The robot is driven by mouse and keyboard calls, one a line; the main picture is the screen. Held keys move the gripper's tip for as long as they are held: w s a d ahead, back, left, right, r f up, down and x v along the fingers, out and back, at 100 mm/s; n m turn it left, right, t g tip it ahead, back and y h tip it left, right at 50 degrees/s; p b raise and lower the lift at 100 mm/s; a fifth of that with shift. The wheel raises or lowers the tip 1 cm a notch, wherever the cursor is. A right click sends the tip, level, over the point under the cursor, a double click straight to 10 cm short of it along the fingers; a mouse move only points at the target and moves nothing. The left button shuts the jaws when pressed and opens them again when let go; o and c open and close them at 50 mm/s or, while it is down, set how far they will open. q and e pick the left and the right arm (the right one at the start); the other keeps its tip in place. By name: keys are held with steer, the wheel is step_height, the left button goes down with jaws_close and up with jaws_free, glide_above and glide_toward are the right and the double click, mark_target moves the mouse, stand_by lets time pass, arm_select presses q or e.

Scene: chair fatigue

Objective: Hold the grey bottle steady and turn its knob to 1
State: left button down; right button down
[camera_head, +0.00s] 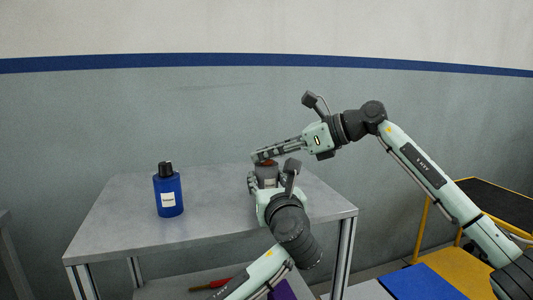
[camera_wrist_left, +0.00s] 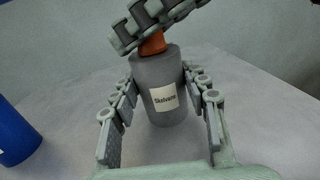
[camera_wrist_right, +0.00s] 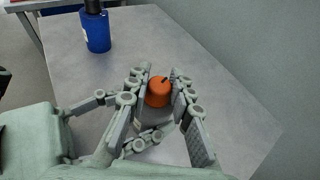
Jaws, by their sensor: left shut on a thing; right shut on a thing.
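The grey bottle (camera_wrist_left: 158,84) stands upright on the grey table, with a white label on its front. My left gripper (camera_wrist_left: 160,95) is shut around the bottle's body, one finger on each side. The orange knob (camera_wrist_right: 158,92) is on top of the bottle and has a dark pointer mark. My right gripper (camera_wrist_right: 159,88) is shut on the knob from above, a finger on each side. In the head view, my left gripper (camera_head: 266,182) and my right gripper (camera_head: 264,158) hide most of the bottle. I cannot read any number around the knob.
A blue bottle (camera_head: 168,191) with a black cap stands on the table (camera_head: 222,200) to the left, clear of both grippers. A red-handled tool (camera_head: 211,284) lies on the lower shelf. A yellow cart (camera_head: 452,262) stands at the right.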

steer(key=n+g, duration=0.5)
steer(key=g, duration=0.1)
steer(key=shift+w+n+y, duration=0.15)
steer(key=shift+n+y, duration=0.15)
steer(key=shift+f+n+g, duration=0.1)
steer(key=shift+n+g, duration=0.2)
steer(key=shift+g, duration=0.3)
steer(key=c, duration=1.3)
jaws_free()
steer(key=shift+t, duration=0.4)
steer(key=shift+m, duration=0.4)
